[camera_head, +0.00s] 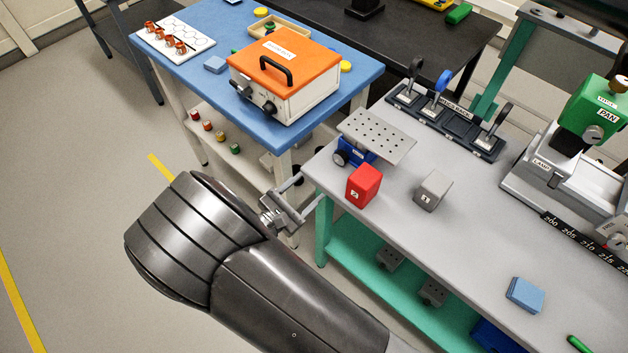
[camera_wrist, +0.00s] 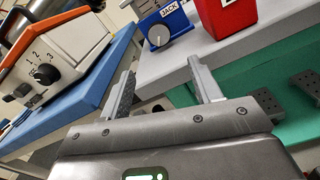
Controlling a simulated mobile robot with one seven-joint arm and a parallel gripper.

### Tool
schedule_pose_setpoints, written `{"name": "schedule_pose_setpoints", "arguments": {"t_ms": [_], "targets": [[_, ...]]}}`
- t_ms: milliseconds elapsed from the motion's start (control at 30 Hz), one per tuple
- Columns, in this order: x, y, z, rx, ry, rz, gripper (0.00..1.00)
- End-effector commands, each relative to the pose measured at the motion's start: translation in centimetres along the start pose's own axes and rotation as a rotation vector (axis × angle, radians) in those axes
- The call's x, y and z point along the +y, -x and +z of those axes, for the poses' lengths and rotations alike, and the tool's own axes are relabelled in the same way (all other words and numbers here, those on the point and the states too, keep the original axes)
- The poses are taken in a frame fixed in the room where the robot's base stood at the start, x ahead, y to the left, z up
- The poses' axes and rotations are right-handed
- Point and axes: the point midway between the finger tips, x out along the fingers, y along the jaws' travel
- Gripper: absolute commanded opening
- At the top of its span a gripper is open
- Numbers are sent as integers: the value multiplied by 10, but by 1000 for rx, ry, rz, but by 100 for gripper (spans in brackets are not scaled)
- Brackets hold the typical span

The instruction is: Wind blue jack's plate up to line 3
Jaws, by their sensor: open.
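The blue jack (camera_head: 357,151) stands on the grey bench near its left corner, under a grey perforated plate (camera_head: 376,136). Its dark round knob (camera_head: 339,158) faces left, towards my side. In the wrist view the jack (camera_wrist: 172,20) shows a JACK label and the knob (camera_wrist: 158,36) with a pale face. I cannot make out any height lines or which one the plate stands at. My gripper (camera_head: 304,193) is open and empty, off the bench's left corner and apart from the knob. In the wrist view its fingers (camera_wrist: 162,70) point towards the jack, with the knob beyond them.
A red block (camera_head: 363,186) stands close in front of the jack, and a grey block (camera_head: 432,190) is to its right. An orange-topped box (camera_head: 285,75) sits on the blue table to the left. Floor at left is clear.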

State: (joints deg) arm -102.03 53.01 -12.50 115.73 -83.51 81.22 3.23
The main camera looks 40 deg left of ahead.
Motion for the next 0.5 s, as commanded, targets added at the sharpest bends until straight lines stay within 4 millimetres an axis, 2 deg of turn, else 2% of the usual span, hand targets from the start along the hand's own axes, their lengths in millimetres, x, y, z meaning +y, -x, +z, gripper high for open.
{"name": "schedule_pose_setpoints", "arguments": {"t_ms": [367, 500], "targets": [[0, 2, 0, 2, 4, -2, 58], [3, -1, 6, 33, 68, -36, 58]]}}
